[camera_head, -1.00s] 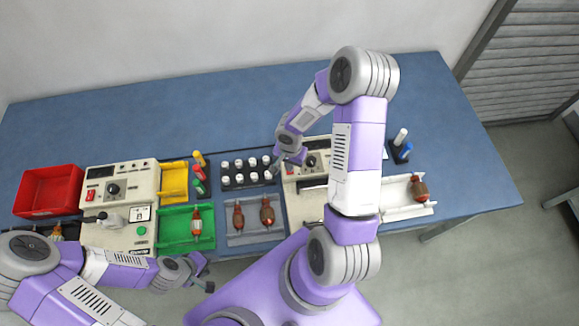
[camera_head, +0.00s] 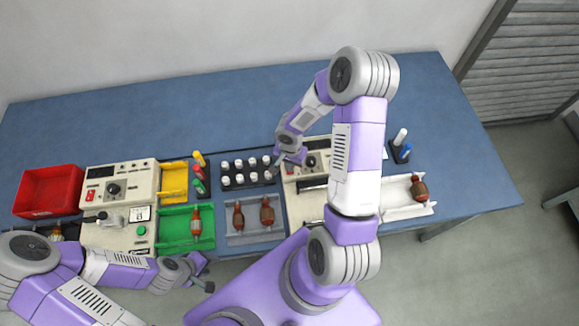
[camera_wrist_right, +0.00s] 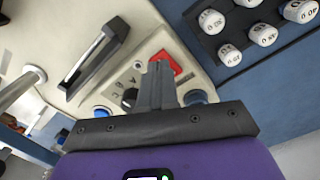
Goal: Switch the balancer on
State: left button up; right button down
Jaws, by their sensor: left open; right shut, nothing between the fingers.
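The cream machine that I take for the balancer (camera_head: 304,205) stands right of centre on the bench, partly hidden by my right arm. Its panel has a dark knob (camera_head: 311,161). A red switch (camera_wrist_right: 168,63) shows in the right wrist view, just beyond and partly behind the fingertips of my right gripper (camera_wrist_right: 156,68). That gripper is shut and empty, pointing at the panel beside the switch; I cannot tell whether it touches. In the head view my right gripper (camera_head: 276,167) is at the panel's left end. My left gripper (camera_head: 206,272) is open and empty in front of the bench.
A rack of white-capped bottles (camera_head: 247,172) stands just left of the panel. Another cream machine (camera_head: 120,187) with a red switch stands further left. The back of the bench is clear.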

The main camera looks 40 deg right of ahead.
jog(key=shift+f+b, duration=0.9)
jog(key=shift+b, duration=0.15)
dwell(0.7)
jog(key=shift+r, duration=0.1)
jog(key=shift+r+p, duration=2.2)
jog(key=shift+r, duration=1.25)
